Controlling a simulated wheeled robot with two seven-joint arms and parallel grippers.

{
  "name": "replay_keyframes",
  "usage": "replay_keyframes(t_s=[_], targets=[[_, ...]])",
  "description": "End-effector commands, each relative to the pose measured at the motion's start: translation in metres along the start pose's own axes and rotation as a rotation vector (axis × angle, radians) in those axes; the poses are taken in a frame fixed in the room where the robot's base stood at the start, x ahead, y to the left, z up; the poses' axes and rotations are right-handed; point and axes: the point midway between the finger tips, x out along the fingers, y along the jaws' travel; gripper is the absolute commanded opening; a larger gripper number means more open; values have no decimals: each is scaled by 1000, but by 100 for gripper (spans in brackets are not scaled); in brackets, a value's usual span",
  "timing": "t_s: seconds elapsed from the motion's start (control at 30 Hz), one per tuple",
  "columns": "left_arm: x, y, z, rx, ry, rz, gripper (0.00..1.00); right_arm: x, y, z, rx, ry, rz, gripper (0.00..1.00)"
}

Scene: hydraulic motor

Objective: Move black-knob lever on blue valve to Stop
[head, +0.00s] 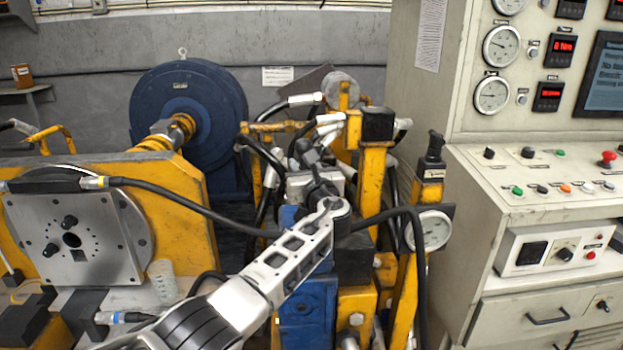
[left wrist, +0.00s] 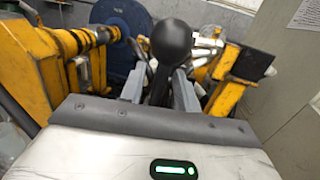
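The black-knob lever shows in the left wrist view as a round black ball (left wrist: 171,40) on a dark shaft. The shaft runs down between the two grey fingers of my left gripper (left wrist: 160,80). The fingers stand apart, one on each side of the shaft, with gaps visible, so they do not look clamped on it. My arm hides part of the block. The Stop marking cannot be read. My right gripper is out of view.
Yellow posts (head: 371,178), black hoses and a pressure gauge (head: 430,231) crowd the space right of the gripper. A blue round motor housing (head: 190,95) stands behind left. A control console (head: 540,180) with buttons fills the right side.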

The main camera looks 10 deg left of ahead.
Motion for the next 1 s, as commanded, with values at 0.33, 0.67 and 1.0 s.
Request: replay_keyframes(t_s=[0.33, 0.67, 1.0], targets=[[-54, 0, -1, -3, 4, -4, 32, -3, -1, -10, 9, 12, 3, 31], [-129, -1, -2, -2, 5, -4, 32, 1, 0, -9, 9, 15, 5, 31], [-157, 0, -1, 1, 3, -2, 32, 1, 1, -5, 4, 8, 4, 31]])
